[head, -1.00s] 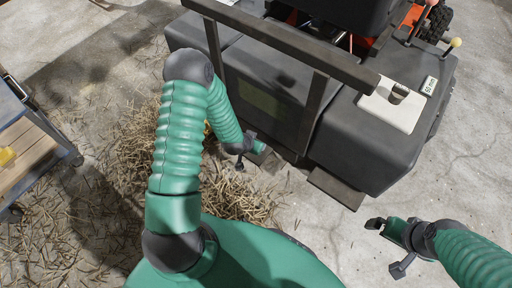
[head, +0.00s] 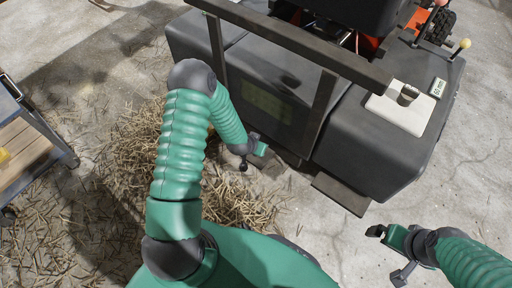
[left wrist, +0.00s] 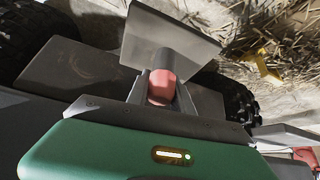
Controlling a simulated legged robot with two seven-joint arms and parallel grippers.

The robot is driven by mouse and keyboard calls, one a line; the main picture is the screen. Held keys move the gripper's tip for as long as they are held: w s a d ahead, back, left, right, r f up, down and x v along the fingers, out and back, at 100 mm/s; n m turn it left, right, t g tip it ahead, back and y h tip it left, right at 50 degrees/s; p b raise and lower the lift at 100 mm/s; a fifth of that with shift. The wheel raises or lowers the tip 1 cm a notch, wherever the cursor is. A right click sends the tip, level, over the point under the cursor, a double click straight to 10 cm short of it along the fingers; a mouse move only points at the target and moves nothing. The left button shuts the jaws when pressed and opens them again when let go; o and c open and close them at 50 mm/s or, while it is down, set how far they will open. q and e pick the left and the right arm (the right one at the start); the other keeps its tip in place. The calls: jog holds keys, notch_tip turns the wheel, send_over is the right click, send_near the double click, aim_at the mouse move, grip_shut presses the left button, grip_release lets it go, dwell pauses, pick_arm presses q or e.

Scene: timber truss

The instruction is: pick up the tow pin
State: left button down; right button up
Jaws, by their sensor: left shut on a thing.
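The tow pin shows in the left wrist view as a red rounded end (left wrist: 161,88) with a dark cylinder behind it, in front of a grey plate (left wrist: 165,38). My left gripper (left wrist: 160,98) is shut on the red end. In the head view my left gripper (head: 261,149) is low beside the dark machine (head: 270,90), and the pin cannot be made out there. How far the pin sits in any hole is hidden. My right gripper (head: 378,231) is away from the machine, over bare concrete at the lower right; its jaw opening is unclear.
A dark bar frame (head: 300,45) crosses above the machine. A pale block with a round opening (head: 398,110) sits on its right, beside a 50 mm label (head: 437,87). Straw (head: 150,150) covers the floor at left. A wooden-decked cart (head: 22,150) stands far left. Concrete at right is clear.

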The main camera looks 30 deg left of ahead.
pick_arm(q)
notch_tip(320, 180, up, 4)
jog(key=p, duration=0.3)
jog(key=shift+r, duration=0.15)
jog(key=s+d+p, duration=0.3)
jog(key=s+p, duration=0.1)
jog(key=s, duration=1.2)
jog(key=shift+r, duration=0.35)
jog(key=c, duration=1.6)
grip_release()
jog(key=shift+w, duration=0.1)
grip_shut()
